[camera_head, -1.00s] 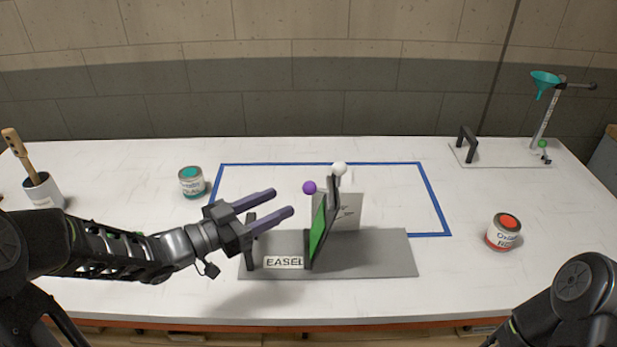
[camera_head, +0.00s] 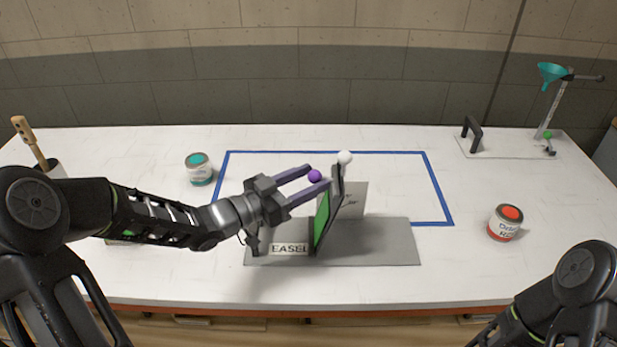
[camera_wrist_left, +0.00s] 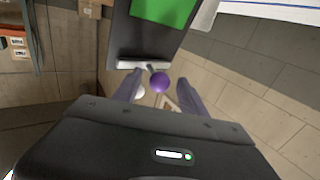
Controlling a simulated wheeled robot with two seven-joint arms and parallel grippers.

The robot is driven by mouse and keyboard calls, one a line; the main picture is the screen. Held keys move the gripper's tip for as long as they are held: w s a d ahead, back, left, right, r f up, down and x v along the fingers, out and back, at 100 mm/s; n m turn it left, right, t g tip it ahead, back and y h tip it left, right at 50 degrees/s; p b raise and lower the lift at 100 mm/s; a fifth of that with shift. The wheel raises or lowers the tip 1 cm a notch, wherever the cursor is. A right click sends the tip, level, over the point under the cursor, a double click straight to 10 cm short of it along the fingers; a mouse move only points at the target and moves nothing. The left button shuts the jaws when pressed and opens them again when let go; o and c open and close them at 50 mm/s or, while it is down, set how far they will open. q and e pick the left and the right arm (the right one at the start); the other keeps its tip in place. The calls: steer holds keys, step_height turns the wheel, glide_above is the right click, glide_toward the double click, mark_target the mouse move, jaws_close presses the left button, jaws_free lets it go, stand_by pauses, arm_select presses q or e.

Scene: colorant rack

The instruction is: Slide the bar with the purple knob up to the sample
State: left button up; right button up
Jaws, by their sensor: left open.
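The easel's grey base (camera_head: 385,245) stands on the white table, with a dark upright panel bearing a green sample (camera_head: 321,222). The purple knob (camera_head: 315,176) sits near the panel's top, beside a white knob (camera_head: 345,157). My left gripper (camera_head: 318,175) is open, its two purple-grey fingers on either side of the purple knob in the head view. In the left wrist view the purple knob (camera_wrist_left: 160,83) shows between the fingertips, with the green sample (camera_wrist_left: 165,10) above. I cannot tell whether the fingers touch the knob. My right gripper is out of view.
A teal paint can (camera_head: 199,170) stands at the left and a red one (camera_head: 505,223) at the right. A teal funnel (camera_head: 552,73) on a stand is at the back right. A blue outline (camera_head: 436,187) marks the table behind the easel.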

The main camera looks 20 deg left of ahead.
arm_select(q)
jaws_close()
stand_by(0.6)
stand_by(0.9)
